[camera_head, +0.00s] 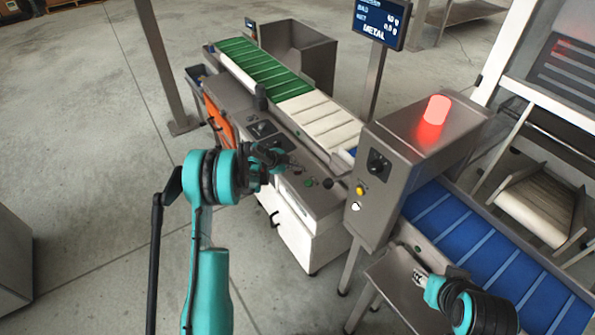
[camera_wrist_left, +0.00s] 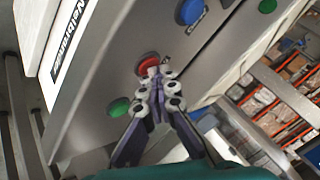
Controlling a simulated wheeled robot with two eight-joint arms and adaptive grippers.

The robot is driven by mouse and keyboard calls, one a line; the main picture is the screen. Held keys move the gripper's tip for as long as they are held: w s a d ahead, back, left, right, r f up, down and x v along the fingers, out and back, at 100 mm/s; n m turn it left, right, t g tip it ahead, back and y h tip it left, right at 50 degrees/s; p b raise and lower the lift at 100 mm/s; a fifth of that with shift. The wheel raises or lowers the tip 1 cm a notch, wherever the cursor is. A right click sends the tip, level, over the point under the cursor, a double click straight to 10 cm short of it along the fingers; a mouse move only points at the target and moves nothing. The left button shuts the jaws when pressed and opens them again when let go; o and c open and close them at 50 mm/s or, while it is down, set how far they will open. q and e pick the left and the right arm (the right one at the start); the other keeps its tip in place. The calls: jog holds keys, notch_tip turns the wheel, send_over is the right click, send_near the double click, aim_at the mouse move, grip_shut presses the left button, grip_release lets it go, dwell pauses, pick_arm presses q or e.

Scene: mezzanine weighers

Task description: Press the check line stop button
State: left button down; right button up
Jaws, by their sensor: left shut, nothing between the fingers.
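A red button (camera_wrist_left: 148,63) sits on the grey control panel (camera_wrist_left: 95,75) in the left wrist view. My left gripper (camera_wrist_left: 162,78) is shut and empty. Its fingertips overlap the lower right edge of the red button; I cannot tell if they touch it. In the head view my left gripper (camera_head: 284,161) is over the front panel of the weigher (camera_head: 330,200), and the red button cannot be made out there. My right gripper (camera_head: 418,277) is low at the right, by a metal tray; its finger opening is too small to tell.
A green button (camera_wrist_left: 118,107) and a blue button (camera_wrist_left: 190,11) flank the red one, with another green button (camera_wrist_left: 267,5) farther off. The metal detector housing (camera_head: 400,150) with a lit red lamp (camera_head: 433,110) stands right of my left gripper. Open floor lies at left.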

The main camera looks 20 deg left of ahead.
pick_arm(q)
jog(key=shift+r, duration=0.15)
jog(key=shift+r+p, duration=0.4)
jog(key=shift+r, duration=0.3)
jog(key=shift+r+p, duration=1.25)
jog(key=shift+r, duration=1.25)
